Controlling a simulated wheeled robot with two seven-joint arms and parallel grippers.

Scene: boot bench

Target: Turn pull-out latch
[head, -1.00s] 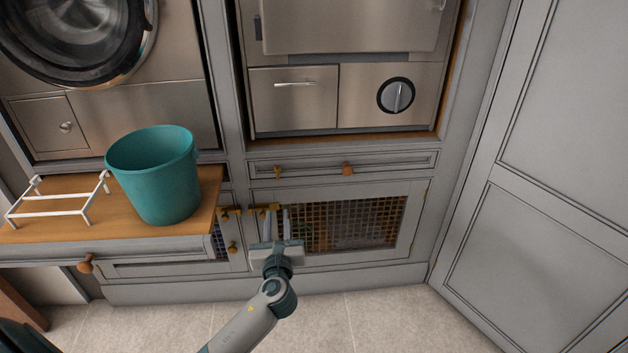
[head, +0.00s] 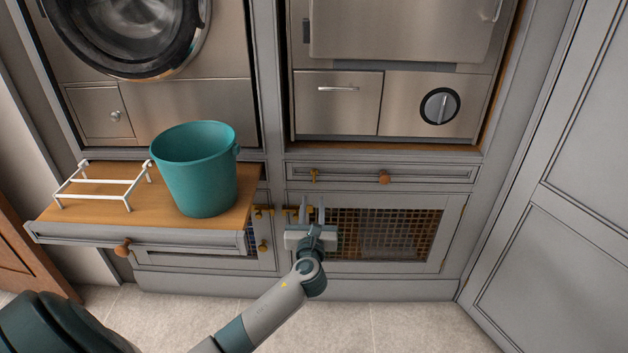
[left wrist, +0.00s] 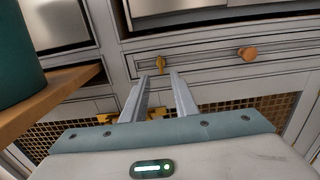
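A small brass latch (head: 314,175) sits on the left part of the narrow pull-out front (head: 345,173) under the steel appliance. It appears roughly upright. In the left wrist view the latch (left wrist: 160,66) shows just beyond my fingertips. My left gripper (head: 312,203) is open and empty, its two fingers apart and pointing up towards the latch from below. The fingers also show in the left wrist view (left wrist: 160,84). I see no contact with the latch; the exact depth gap is hard to tell. My right gripper is not in view.
A wooden knob (head: 384,177) sits right of the latch. A pulled-out shelf (head: 140,222) carries a teal bucket (head: 195,172) and a white rack (head: 100,183), left of my gripper. More brass latches (head: 263,212) sit on the mesh-fronted doors below. The floor in front is clear.

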